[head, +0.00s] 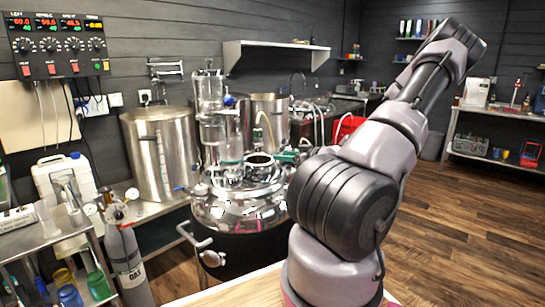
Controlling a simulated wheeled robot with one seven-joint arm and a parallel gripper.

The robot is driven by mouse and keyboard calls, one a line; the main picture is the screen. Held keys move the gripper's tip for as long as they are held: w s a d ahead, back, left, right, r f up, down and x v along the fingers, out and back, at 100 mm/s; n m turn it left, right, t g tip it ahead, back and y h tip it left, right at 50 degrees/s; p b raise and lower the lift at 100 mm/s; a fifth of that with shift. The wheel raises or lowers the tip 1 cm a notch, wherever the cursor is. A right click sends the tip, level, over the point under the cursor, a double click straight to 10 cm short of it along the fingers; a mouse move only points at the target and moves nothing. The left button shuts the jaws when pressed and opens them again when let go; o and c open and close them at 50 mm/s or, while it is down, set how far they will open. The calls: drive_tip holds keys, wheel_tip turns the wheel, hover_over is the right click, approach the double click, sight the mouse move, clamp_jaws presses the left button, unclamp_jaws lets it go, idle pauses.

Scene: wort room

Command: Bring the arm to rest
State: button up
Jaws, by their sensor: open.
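My arm (350,200) rises from the bottom centre of the head view and leans up and to the right. Its lower links are grey with a large dark ribbed joint. Its farthest visible part is a dark, bulky joint (458,42) near the top right, in front of the back wall. I see no gripper fingers; my gripper is hidden or outside this view. No part of the arm visibly touches the equipment.
A lidded steel vessel (240,210) stands just left of my arm. A steel pot (160,150), a white jug (65,178) and a grey gas cylinder (127,262) are further left. A wall shelf (275,45) hangs behind. Wooden floor (470,220) lies clear at right.

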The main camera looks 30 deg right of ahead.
drive_tip(key=shift+w+a+f+g+h, duration=0.2)
drive_tip(key=shift+a+f+g+h, duration=0.35)
drive_tip(key=shift+g, duration=0.55)
drive_tip(key=shift+a+f+g+h, duration=0.2)
drive_tip(key=shift+a+g+h, duration=0.15)
drive_tip(key=shift+g, duration=0.35)
drive_tip(key=shift+s+r+g+h, duration=0.2)
drive_tip(key=shift+g+h, duration=0.3)
drive_tip(key=shift+g, duration=0.1)
drive_tip(key=s+a+r+m+g+h, duration=0.2)
drive_tip(key=s+a+r+h, duration=0.15)
drive_tip(key=r, duration=0.45)
drive_tip(key=s+a+r+m+g+h, duration=0.1)
drive_tip(key=s+a+r+m+h, duration=0.15)
drive_tip(key=s+r, duration=0.45)
drive_tip(key=s+a+r+m+y, duration=0.3)
drive_tip(key=s+a+r+y, duration=0.2)
drive_tip(key=s+a+r, duration=0.7)
drive_tip(key=s+a, duration=0.1)
drive_tip(key=a, duration=0.2)
drive_tip(key=shift+s+r+m+y, duration=0.15)
drive_tip(key=shift+s+m+y, duration=0.15)
drive_tip(key=shift+s+m, duration=0.1)
